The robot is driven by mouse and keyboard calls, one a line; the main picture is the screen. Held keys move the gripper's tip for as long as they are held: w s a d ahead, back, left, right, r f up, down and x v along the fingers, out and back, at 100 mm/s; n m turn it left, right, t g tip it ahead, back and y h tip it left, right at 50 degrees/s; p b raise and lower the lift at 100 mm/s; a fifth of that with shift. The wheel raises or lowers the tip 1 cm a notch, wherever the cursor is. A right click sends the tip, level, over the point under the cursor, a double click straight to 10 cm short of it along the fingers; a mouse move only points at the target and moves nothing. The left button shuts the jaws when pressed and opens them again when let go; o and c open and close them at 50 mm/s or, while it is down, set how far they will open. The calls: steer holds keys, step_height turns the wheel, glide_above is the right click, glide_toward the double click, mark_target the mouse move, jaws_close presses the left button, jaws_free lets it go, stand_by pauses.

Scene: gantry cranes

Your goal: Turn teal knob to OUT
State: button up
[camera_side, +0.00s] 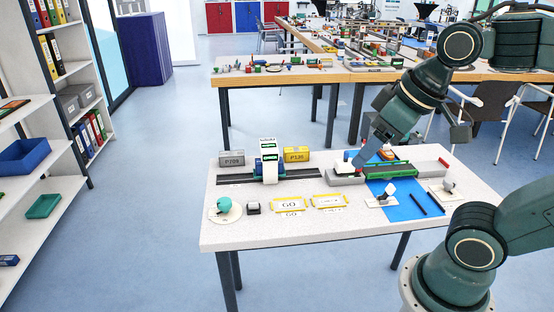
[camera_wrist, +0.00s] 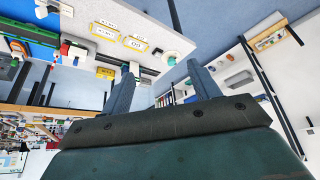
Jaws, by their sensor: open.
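The teal knob (camera_side: 223,205) stands on a round white base (camera_side: 232,216) at the front left of the table in the side view. It also shows small near the table edge in the wrist view (camera_wrist: 169,55). The OUT marking cannot be read. My gripper (camera_side: 360,160) is over the right half of the table, well to the right of the knob and behind it. Its two blue-grey fingers (camera_wrist: 165,76) stand apart in the wrist view with nothing between them.
A white crane (camera_side: 268,158) stands on a dark track behind.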

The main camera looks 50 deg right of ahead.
steer(key=w+r+n+g, duration=0.1)
steer(key=w+r, duration=0.2)
steer(key=w, duration=0.8)
steer(key=n+g, duration=0.4)
steer(key=n, duration=0.1)
glide_above(224, 200)
step_height(224, 200, down, 19)
steer(key=shift+a, duration=0.1)
steer(key=shift+f, duration=0.1)
step_height(224, 200, down, 14)
steer(key=shift+r, duration=0.2)
